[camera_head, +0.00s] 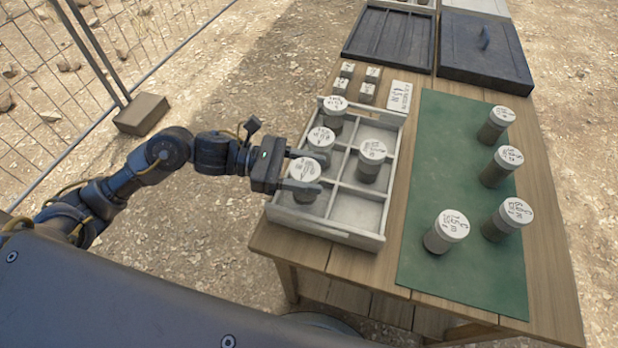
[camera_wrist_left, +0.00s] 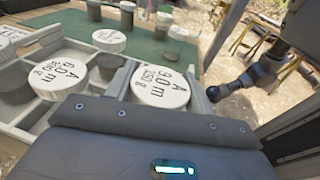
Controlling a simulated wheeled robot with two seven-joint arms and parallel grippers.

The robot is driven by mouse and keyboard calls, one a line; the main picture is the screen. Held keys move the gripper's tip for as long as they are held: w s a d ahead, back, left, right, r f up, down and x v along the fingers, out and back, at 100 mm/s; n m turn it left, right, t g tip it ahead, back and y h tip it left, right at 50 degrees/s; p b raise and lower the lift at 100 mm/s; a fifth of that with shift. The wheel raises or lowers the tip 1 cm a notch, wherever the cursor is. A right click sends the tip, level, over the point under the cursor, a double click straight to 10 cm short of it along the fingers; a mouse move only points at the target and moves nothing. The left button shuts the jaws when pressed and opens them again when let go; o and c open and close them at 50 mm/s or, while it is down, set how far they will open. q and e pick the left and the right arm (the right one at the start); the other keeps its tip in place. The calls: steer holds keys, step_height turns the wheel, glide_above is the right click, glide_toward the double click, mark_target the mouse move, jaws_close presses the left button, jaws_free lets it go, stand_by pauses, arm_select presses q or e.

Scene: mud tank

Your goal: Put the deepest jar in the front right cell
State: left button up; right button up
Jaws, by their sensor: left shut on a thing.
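My left gripper (camera_head: 303,169) is shut on a grey jar with a white lid (camera_head: 305,170), at the tray's front left cell. In the left wrist view this jar's lid (camera_wrist_left: 160,84) reads "A 9.0 m 1350 g". I cannot tell whether its base touches the cell floor. The tray (camera_head: 368,237) has two columns of three cells. The front right cell (camera_head: 357,207) is empty. A jar marked 6.0 m (camera_wrist_left: 60,79) stands in the middle left cell, another jar (camera_head: 335,105) in the back left, another (camera_head: 372,151) in the middle right. My right gripper (camera_wrist_left: 222,91) shows small in the wrist view.
Several jars, one marked 7.5 m (camera_head: 452,224), stand on the green mat (camera_head: 420,266) to the right. Small labelled blocks (camera_head: 340,86) and a card (camera_head: 400,97) lie behind the tray. A wire fence (camera_head: 100,60) stands left.

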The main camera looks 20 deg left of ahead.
arm_select(q)
steer(key=shift+f, duration=1.45)
steer(key=o, duration=1.2)
steer(key=shift+a, duration=0.15)
steer(key=s+a+r+b, duration=0.1)
steer(key=a+b, duration=0.1)
steer(key=a, duration=0.9)
steer(key=shift+s+a+r, duration=0.25)
steer(key=shift+r, duration=0.05)
arm_select(e)
steer(key=w+a+r, duration=0.2)
steer(key=w+r, duration=0.3)
steer(key=r, duration=0.1)
steer(key=shift+a, duration=0.35)
arm_select(q)
steer(key=shift+w, duration=0.1)
